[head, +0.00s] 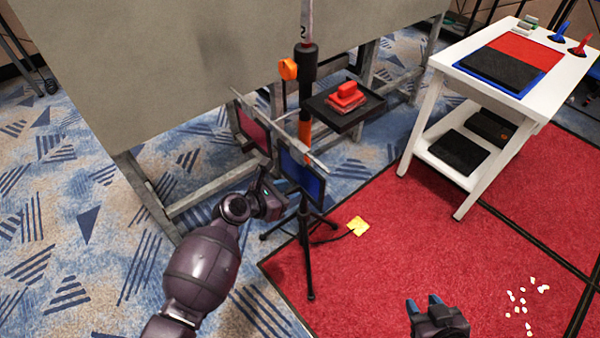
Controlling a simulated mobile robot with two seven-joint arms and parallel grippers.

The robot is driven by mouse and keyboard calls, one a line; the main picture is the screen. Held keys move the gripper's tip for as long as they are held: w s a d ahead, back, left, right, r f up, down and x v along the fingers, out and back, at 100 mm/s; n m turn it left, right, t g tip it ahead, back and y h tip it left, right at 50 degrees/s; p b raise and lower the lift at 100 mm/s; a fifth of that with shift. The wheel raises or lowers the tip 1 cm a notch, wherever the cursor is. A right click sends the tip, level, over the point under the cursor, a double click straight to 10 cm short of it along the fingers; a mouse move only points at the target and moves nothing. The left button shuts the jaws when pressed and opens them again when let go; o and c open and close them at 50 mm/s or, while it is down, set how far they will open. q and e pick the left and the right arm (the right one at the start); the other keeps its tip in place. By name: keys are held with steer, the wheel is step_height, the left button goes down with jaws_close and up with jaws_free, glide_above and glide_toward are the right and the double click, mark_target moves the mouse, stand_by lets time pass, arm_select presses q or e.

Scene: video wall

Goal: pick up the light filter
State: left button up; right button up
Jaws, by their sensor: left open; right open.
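Two framed coloured panels that look like light filters hang from the crossbar of a black tripod stand (306,235). The red panel (253,132) is at the left end, and the blue panel (303,177) is at the nearer right end. I cannot tell which one is the named filter. My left gripper (272,190) is open, below the red panel and left of the blue panel, apparently touching neither. My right gripper (424,302) is open and empty over the red carpet at the bottom, away from the stand.
A small black tray (368,113) on the stand holds a red object (346,97). A large grey panel (180,75) stands behind. A white table (568,72) is at right. A yellow piece (358,226) and scattered white bits (527,308) lie on the carpet.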

arm_select(q)
jaws_close()
arm_select(e)
steer(key=shift+s+d+f, duration=0.1)
steer(key=shift+f, duration=0.1)
arm_select(q)
steer(key=shift+r, duration=0.1)
steer(key=shift+r, duration=0.35)
steer(key=shift+w+r+p, duration=0.1)
steer(key=shift+r+p, duration=0.35)
steer(key=shift+r, duration=0.1)
steer(key=s+a+p, duration=0.2)
steer(key=s+a, duration=0.8)
steer(key=a, duration=0.4)
steer(key=shift+s+a+f, duration=0.2)
steer(key=shift+s+a, duration=0.1)
steer(key=shift+s, duration=0.1)
arm_select(e)
steer(key=shift+s+d+r, duration=0.1)
steer(key=shift+r, duration=0.95)
